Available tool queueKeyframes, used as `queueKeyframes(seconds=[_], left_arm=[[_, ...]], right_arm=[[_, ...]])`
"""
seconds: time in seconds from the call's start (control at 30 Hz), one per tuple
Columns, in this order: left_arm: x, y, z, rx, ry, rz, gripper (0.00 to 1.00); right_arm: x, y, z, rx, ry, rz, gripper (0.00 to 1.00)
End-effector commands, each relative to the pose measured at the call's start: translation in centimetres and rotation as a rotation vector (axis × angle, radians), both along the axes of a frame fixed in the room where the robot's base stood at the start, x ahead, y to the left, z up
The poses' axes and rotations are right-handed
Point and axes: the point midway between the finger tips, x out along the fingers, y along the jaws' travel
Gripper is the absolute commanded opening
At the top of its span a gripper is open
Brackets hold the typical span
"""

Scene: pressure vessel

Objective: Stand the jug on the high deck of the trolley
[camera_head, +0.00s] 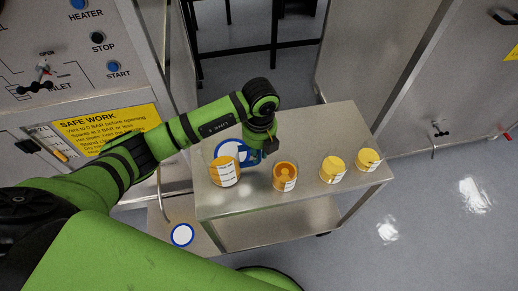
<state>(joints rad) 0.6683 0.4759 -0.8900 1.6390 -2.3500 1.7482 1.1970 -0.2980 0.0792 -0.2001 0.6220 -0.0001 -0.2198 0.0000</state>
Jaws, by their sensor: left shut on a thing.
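A round blue and white thing (229,149), which I take to be the jug, shows at the trolley's back left, partly hidden by my left arm and an orange jar. My left gripper (269,146) points down at its right side and is shut on it; the fingertips are small and dark. I cannot tell whether the jug touches the deck. My right gripper does not show.
On the high deck stand orange jars with white labels: one at left (225,173), one in the middle (285,176), and two at right (333,169) (368,160). The deck's front strip is clear.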

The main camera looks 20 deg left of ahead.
Motion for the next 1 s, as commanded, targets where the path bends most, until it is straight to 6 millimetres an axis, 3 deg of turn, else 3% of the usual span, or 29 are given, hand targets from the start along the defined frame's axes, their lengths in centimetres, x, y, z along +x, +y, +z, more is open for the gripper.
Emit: queueKeyframes(seconds=[0.1, 0.37, 0.4, 0.43, 0.83, 1.0], left_arm=[[0.0, 0.0, -0.3, 0.001, -0.002, -0.002, 0.00], [0.0, 0.0, -0.6, 0.001, -0.002, -0.002, 0.00], [0.0, 0.0, -0.5, -0.001, -0.001, -0.001, 0.35], [0.0, 0.0, -0.5, -0.001, -0.001, -0.001, 0.42], [0.1, 0.0, -0.1, 0.000, -0.002, -0.001, 0.42], [0.2, -0.1, 2.2, -0.001, -0.008, -0.003, 0.42]], right_arm=[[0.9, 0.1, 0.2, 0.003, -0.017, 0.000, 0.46], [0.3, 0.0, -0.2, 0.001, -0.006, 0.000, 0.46], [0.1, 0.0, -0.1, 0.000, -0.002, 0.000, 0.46], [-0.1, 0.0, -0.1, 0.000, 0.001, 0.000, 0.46], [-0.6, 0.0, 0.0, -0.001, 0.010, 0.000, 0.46], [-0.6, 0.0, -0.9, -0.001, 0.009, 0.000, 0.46]])
